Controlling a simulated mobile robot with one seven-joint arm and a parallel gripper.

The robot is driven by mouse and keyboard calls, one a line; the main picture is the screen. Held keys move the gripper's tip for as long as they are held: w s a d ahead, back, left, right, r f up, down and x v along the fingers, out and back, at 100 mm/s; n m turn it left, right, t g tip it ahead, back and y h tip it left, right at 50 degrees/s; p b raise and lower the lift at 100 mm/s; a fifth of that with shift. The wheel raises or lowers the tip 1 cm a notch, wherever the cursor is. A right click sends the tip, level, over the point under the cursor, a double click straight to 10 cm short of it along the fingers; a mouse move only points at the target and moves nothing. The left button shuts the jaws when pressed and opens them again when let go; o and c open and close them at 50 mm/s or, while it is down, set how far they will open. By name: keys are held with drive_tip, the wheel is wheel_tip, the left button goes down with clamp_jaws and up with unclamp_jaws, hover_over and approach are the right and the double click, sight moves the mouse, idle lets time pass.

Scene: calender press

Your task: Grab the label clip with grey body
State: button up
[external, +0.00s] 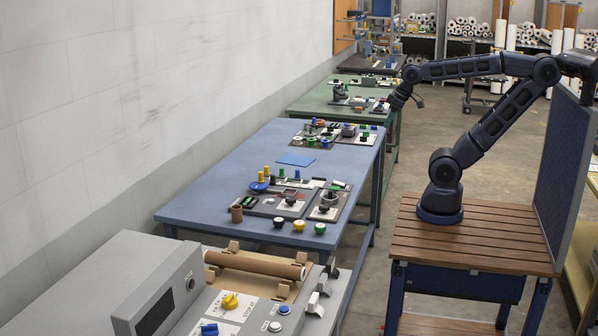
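Several small clip-like pieces stand along the right edge of the grey press in the foreground. One is dark grey (331,267), and two paler ones, a whitish one (322,284) and a whitish-grey one (315,304), stand nearer the camera. They are too small to tell for sure which is the label clip with grey body. My gripper (400,102) is far from them, high up at the end of my outstretched arm, in front of the green table in the picture. Its fingers are small and dark, and I cannot tell whether they are open.
The grey press (150,270) carries a brown roll (255,265), a yellow knob (230,301) and a blue knob (209,329). Behind it, a blue table (215,190) holds control panels and round buttons. A green table (310,105) stands farther back. Floor shows right of the tables.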

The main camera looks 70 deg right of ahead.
drive_tip(key=shift+w+a, duration=0.1)
drive_tip(key=w+a+r+n+g+y, duration=0.15)
drive_tip(key=w+a+n, duration=0.25)
drive_tip(key=w+a, duration=0.5)
drive_tip(key=w+a+r+n+g+h, duration=0.1)
drive_tip(key=w+a+r+n, duration=0.2)
drive_tip(key=w+a, duration=0.65)
drive_tip(key=w+a+f+n, duration=0.2)
drive_tip(key=a+f+n, duration=0.1)
drive_tip(key=a, duration=1.2)
drive_tip(key=n+g, duration=0.2)
drive_tip(key=n, duration=0.6)
hover_over(322, 278)
wheel_tip(322, 278, down, 18)
drive_tip(key=shift+s+a+f, duration=0.1)
drive_tip(key=shift+s+f, duration=0.05)
drive_tip(key=shift+f, duration=0.15)
wheel_tip(322, 278, down, 10)
drive_tip(key=shift+f, duration=0.1)
clamp_jaws()
